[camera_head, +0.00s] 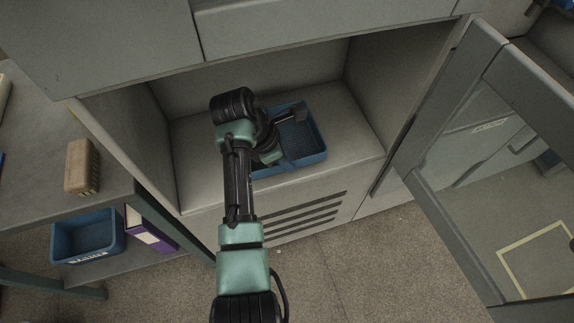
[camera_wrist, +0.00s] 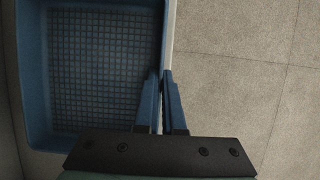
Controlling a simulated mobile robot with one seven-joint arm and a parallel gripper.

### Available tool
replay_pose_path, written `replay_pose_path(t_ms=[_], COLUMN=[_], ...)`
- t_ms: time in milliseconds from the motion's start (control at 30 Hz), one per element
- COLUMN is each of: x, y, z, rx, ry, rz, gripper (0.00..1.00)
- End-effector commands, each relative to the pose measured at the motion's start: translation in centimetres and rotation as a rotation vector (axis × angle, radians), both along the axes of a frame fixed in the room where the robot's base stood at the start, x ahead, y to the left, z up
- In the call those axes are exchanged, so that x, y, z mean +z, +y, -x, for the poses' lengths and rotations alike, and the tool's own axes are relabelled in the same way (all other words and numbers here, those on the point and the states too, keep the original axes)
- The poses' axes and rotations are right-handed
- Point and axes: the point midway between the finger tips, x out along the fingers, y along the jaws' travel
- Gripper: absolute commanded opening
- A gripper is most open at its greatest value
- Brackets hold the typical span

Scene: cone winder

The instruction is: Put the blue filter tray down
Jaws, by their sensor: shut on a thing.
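The blue filter tray (camera_head: 308,137) is inside the open grey cabinet compartment (camera_head: 350,140), over its floor. It is a shallow tray with a gridded bottom. My arm hides its left part in the head view. I cannot tell whether its underside touches the compartment floor. In the wrist view, the tray (camera_wrist: 100,60) fills the left side, and my gripper (camera_wrist: 161,76) is shut on its side wall, with one finger inside and one outside. In the head view, the fingertips are hard to make out.
The cabinet door (camera_head: 435,215) stands open at the right. Bare compartment floor shows left and right of the tray. At the left, a shelf unit holds a tan block (camera_head: 82,167), a blue bin (camera_head: 88,236) and a purple box (camera_head: 150,232).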

Motion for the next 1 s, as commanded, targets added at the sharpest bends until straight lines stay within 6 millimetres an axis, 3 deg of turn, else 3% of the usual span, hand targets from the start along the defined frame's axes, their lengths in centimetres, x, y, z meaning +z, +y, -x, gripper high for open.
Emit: replay_pose_path(t_ms=[33,133,533,700,1000], x=[-1.1,-2.1,-2.3,-2.3,-2.2], y=[0.0,0.2,0.1,0.1,0.1], z=[0.0,-0.3,-0.4,-0.4,-0.4], rx=[0.000,0.002,0.000,0.000,0.001], ry=[0.001,-0.001,-0.001,-0.001,-0.002], rz=[0.000,0.000,0.001,0.000,-0.001], gripper=[0.00,0.00,0.00,0.35,0.36])
